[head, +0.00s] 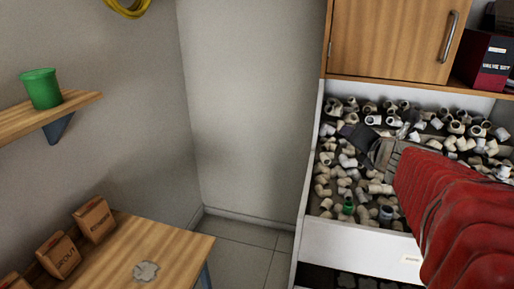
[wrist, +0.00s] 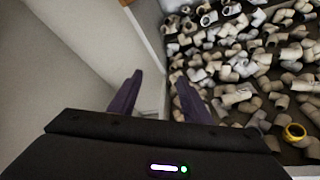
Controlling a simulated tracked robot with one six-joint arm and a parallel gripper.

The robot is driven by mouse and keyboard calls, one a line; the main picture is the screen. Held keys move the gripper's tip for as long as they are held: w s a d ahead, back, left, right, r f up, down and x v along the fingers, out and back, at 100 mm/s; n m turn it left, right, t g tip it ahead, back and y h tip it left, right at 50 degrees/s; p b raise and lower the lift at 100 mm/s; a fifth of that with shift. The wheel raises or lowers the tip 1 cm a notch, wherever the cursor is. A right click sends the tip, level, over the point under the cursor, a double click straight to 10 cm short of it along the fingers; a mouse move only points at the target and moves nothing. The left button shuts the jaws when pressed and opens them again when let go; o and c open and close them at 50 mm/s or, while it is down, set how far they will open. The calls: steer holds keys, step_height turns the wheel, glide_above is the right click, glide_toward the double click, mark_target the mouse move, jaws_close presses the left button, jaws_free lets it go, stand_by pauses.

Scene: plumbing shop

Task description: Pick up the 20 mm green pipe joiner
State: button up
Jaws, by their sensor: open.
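The green pipe joiner (head: 348,207) shows in the head view near the front of an open drawer (head: 352,244), among many pale fittings. It stands out as the one green fitting there. I cannot make it out in the wrist view. My gripper (head: 352,132) hangs over the left part of the drawer, behind and above the green joiner. In the wrist view my gripper (wrist: 158,92) has its two dark purple fingers apart with nothing between them. They point toward the drawer's side wall, and the fittings lie to their right.
Pale elbow and tee fittings (wrist: 240,60) crowd the drawer. A grey-blue fitting (head: 386,213) stands right of the green joiner, and a yellow ring fitting (wrist: 294,132) shows at lower right. A wooden cabinet (head: 390,40) overhangs the drawer's back. Open floor (head: 240,238) lies left.

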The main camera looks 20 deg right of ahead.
steer(key=s+d+f+n+g+y, duration=0.1)
steer(key=s+f+n+y, duration=0.1)
steer(key=s+f+n, duration=0.1)
steer(key=s+d+f+n+g+y, duration=0.1)
steer(key=s+f+n+g, duration=0.1)
steer(key=s+f+n, duration=0.2)
steer(key=s+d+f+n+g+y, duration=0.1)
steer(key=s+f+n+y, duration=0.1)
steer(key=s+f+n, duration=0.2)
steer(key=shift+s+d+f+n+y, duration=0.15)
steer(key=shift+f+n, duration=0.15)
steer(key=shift+f, duration=0.2)
steer(key=shift+w+d+f+n+y, duration=0.15)
steer(key=shift+f+n, duration=0.15)
steer(key=shift+f, duration=0.15)
steer(key=shift+a, duration=0.1)
glide_toward(349, 205)
steer(key=shift+w+a+f, duration=0.25)
steer(key=shift+w+f, duration=0.25)
steer(key=shift+w, duration=0.2)
steer(key=shift+w+a+f, duration=0.3)
steer(key=shift+w+f, duration=0.2)
steer(key=shift+w, duration=0.2)
steer(key=shift+x, duration=2.65)
steer(key=shift+s+a, duration=0.1)
steer(key=shift+c, duration=0.2)
